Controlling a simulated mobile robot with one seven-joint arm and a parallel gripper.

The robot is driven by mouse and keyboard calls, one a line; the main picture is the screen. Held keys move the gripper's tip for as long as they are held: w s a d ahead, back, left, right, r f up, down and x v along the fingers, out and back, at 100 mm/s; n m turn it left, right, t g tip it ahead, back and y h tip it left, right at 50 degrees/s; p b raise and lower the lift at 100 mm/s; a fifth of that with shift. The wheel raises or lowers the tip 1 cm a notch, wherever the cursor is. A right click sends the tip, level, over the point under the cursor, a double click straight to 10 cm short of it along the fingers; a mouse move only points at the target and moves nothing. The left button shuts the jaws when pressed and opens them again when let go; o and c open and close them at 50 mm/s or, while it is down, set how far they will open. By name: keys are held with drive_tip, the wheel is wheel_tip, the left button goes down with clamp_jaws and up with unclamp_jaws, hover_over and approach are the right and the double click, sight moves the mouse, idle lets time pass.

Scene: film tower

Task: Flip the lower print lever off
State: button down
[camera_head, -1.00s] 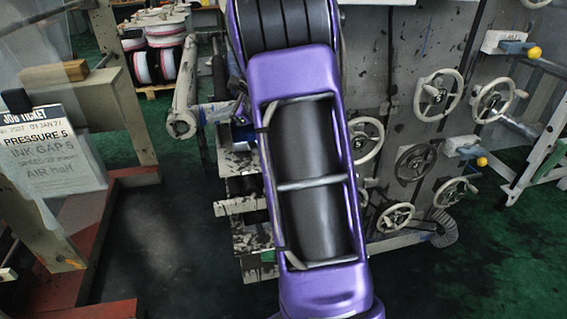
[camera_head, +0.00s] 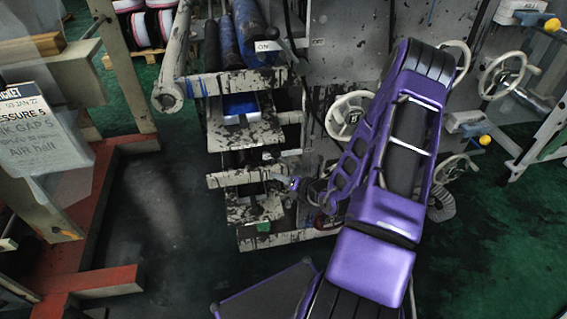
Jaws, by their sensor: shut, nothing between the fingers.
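Two yellow-knobbed levers sit one above the other on the right side of the tower. The lower lever (camera_head: 485,140) has a blue arm at a pale plate and points right and slightly down; its label cannot be read, so I cannot confirm that it is the print lever. The upper lever (camera_head: 552,25) stands well above it. My gripper (camera_head: 293,184) is small and partly lost against the dark rollers, near the lower shelves left of my purple arm. It is shut and empty, well left of both levers. I cannot tell whether it touches the shelf there.
Several handwheels (camera_head: 507,76) cover the grey panel, some partly behind my arm. Inky roller shelves (camera_head: 262,135) project left of it. A job ticket (camera_head: 38,125) hangs at the left above a red-brown frame (camera_head: 100,279). Dark green floor is open between frame and tower.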

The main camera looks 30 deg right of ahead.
sight(287, 162)
drive_tip(key=shift+s+d+f+m+h, duration=0.4)
drive_tip(key=shift+d+f+m+h, duration=0.15)
drive_tip(key=shift+d+f, duration=0.2)
drive_tip(key=x, duration=1)
drive_tip(key=shift+w+d+r, duration=0.15)
drive_tip(key=shift+d+r, duration=1.2)
drive_tip(key=shift+r, duration=0.05)
drive_tip(key=shift+d+r+m+y, duration=0.25)
drive_tip(key=shift+d, duration=0.05)
